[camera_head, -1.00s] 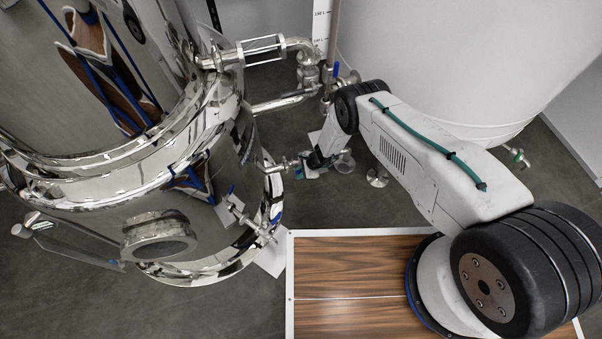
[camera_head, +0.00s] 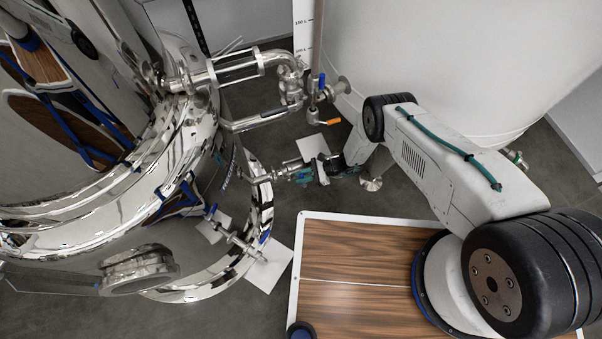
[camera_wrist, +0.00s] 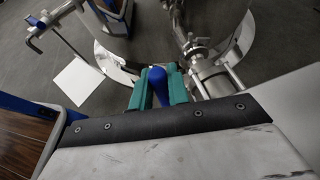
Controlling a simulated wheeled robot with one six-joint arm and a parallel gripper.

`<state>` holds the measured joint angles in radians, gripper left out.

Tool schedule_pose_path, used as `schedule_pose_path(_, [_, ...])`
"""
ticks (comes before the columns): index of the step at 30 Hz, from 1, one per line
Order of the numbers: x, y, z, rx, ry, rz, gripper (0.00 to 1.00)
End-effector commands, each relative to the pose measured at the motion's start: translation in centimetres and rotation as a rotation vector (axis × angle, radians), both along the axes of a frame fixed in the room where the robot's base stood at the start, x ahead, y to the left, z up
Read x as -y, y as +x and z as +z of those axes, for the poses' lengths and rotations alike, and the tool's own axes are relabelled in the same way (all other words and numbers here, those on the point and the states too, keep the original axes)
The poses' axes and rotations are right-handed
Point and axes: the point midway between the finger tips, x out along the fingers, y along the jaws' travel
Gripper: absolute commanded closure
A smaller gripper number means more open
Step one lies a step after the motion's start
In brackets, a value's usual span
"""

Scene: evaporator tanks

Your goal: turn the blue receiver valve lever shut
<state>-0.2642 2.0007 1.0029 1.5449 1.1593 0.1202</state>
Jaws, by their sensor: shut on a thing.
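In the wrist view, the blue lever (camera_wrist: 157,80) stands between the two teal fingers of my gripper (camera_wrist: 158,90), which touch it from both sides. My gripper is shut on it. The steel valve pipe with its clamp (camera_wrist: 202,58) runs just right of the fingers. In the head view, my gripper (camera_head: 312,175) is at the end of a short steel outlet pipe (camera_head: 284,172) on the polished tank. The lever is too small and covered there to tell its angle.
Another blue-handled valve (camera_head: 236,238) sticks out lower on the polished tank (camera_head: 185,165). A blue lever (camera_head: 322,80) and an orange lever (camera_head: 333,121) are on the pipework by the white tank (camera_head: 430,60). A wood-topped platform (camera_head: 350,290) is in front.

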Motion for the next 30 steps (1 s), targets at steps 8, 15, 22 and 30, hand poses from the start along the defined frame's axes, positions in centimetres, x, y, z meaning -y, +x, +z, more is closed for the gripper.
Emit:
schedule_pose_path(8, [-0.2,-0.5,-0.2,-0.01,0.013,0.005,1.0])
schedule_pose_path(15, [-0.3,-0.5,-0.2,-0.01,0.014,0.007,1.0])
schedule_pose_path(22, [-0.2,-0.4,-0.1,-0.009,0.015,0.005,0.62])
schedule_pose_path(30, [0.9,0.1,0.3,-0.009,0.016,-0.001,0.62])
